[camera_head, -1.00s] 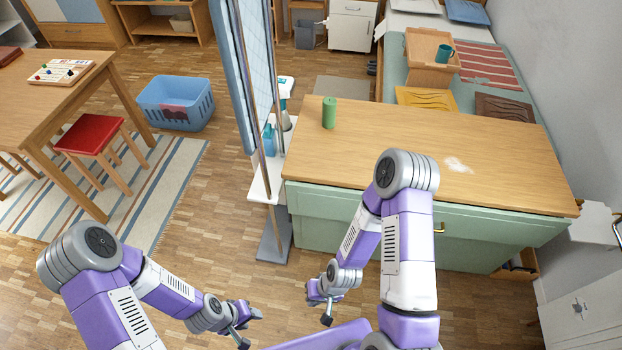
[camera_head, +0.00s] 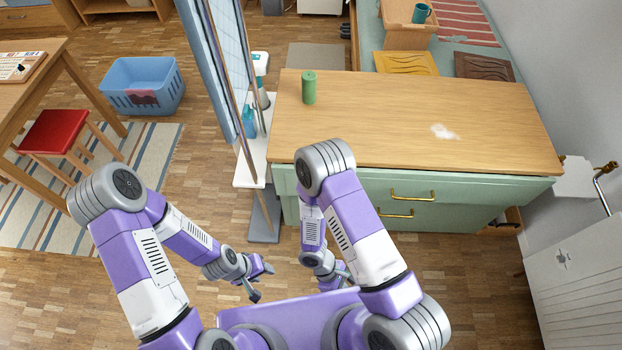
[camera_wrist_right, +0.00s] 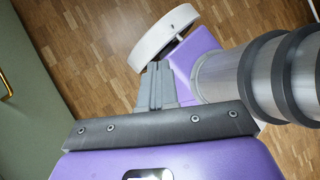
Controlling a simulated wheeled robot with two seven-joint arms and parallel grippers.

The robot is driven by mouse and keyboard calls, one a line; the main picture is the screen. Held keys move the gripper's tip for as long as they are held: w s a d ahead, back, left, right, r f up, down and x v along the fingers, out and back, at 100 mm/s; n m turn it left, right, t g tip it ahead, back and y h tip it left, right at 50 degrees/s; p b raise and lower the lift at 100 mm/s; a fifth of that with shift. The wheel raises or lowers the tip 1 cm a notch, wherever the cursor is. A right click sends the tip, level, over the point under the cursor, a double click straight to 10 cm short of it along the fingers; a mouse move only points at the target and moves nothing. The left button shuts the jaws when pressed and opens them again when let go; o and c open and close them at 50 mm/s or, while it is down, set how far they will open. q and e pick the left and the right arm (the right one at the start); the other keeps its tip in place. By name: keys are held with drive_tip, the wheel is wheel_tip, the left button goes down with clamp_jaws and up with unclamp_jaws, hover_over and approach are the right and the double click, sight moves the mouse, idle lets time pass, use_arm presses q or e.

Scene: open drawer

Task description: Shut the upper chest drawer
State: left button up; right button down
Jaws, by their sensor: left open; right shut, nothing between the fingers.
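The chest is pale green with a wooden top (camera_head: 380,118). Its upper drawer (camera_head: 475,191) has a brass handle (camera_head: 412,195), and a second brass handle (camera_head: 396,214) shows just below. I cannot tell how far out the upper drawer stands. My left gripper (camera_head: 260,281) is open and empty over the floor, in front of the chest and left of its handles. My right gripper (camera_head: 345,275) is partly hidden by its arm. In the right wrist view its fingers (camera_wrist_right: 157,86) are shut and empty, apart from the green chest front (camera_wrist_right: 35,110) at the left edge.
A green cylinder (camera_head: 309,87) and a white patch (camera_head: 444,131) are on the chest top. A blue screen on metal poles (camera_head: 222,70) stands close left of the chest. A white cabinet (camera_head: 585,275) stands at right. Wooden floor lies clear before the chest.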

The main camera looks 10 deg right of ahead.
drive_tip(key=w+d+r+n+t+h, duration=0.2)
drive_tip(key=w+d+n+t+h, duration=0.4)
drive_tip(key=w+n+t+h, duration=0.15)
drive_tip(key=w+a+r+n+t+y, duration=0.3)
drive_tip(key=w+a+n+t+y, duration=0.1)
drive_tip(key=w+a+n+t, duration=0.35)
drive_tip(key=w+a+r+n+t+y, duration=0.2)
drive_tip(key=w+a+n+t+y, duration=0.2)
drive_tip(key=w+a+n+t, duration=0.3)
drive_tip(key=w+d+t+b, duration=0.1)
drive_tip(key=w+d+b, duration=0.2)
drive_tip(key=w, duration=1.1)
drive_tip(key=shift+w+d+m, duration=0.25)
drive_tip(key=shift+d+m, duration=0.05)
drive_tip(key=shift+d, duration=0.35)
drive_tip(key=shift+r, duration=0.1)
